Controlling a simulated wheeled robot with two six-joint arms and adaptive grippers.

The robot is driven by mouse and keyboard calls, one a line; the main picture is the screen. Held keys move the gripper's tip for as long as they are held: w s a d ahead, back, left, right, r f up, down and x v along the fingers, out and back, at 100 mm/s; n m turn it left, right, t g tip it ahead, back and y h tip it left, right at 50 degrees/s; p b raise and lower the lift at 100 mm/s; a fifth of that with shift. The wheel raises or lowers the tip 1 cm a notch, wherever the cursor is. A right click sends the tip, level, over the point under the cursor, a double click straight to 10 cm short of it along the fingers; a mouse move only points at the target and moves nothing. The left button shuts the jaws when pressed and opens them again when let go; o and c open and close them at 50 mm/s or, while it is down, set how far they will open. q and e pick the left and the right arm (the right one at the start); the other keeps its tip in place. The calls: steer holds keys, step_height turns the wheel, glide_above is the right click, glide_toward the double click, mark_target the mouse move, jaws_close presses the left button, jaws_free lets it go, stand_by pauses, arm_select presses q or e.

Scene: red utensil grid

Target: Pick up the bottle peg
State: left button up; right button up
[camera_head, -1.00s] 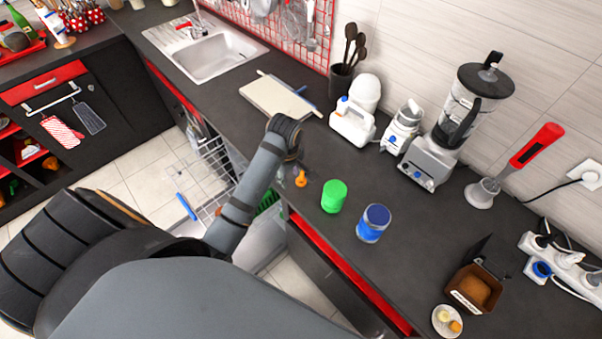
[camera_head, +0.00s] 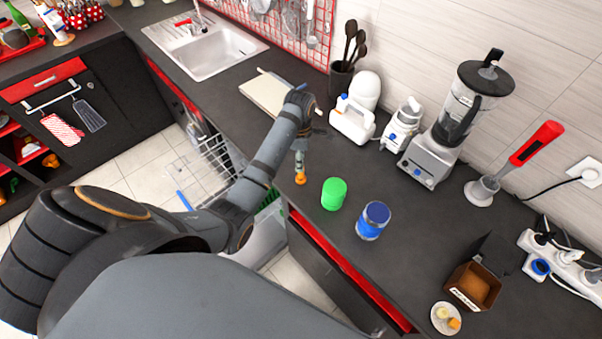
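A small orange piece (camera_head: 301,179), which I take to be the bottle peg, sits near the front edge of the dark counter, left of the green jar (camera_head: 334,194). My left arm reaches in from the left and bends down over it. The narrow end of my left gripper (camera_head: 300,166) points down right above the orange piece and covers its upper part. Whether the fingers touch it, or are open or shut, is too small to tell. My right gripper is not in view.
A blue jar (camera_head: 373,221) stands right of the green one. Behind are a cutting board (camera_head: 264,95), a white appliance (camera_head: 352,121) and a blender (camera_head: 437,150). A brown box (camera_head: 473,288) and small plate (camera_head: 446,320) lie at the right. An open dishwasher rack (camera_head: 205,165) is below.

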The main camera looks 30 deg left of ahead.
mark_target(301, 178)
arm_select(q)
steer(key=f, duration=0.1)
steer(key=f+p, duration=0.2)
steer(key=f, duration=0.1)
steer(key=shift+s+d, duration=0.15)
steer(key=shift+d, duration=0.1)
steer(key=shift+f, duration=0.5)
jaws_close()
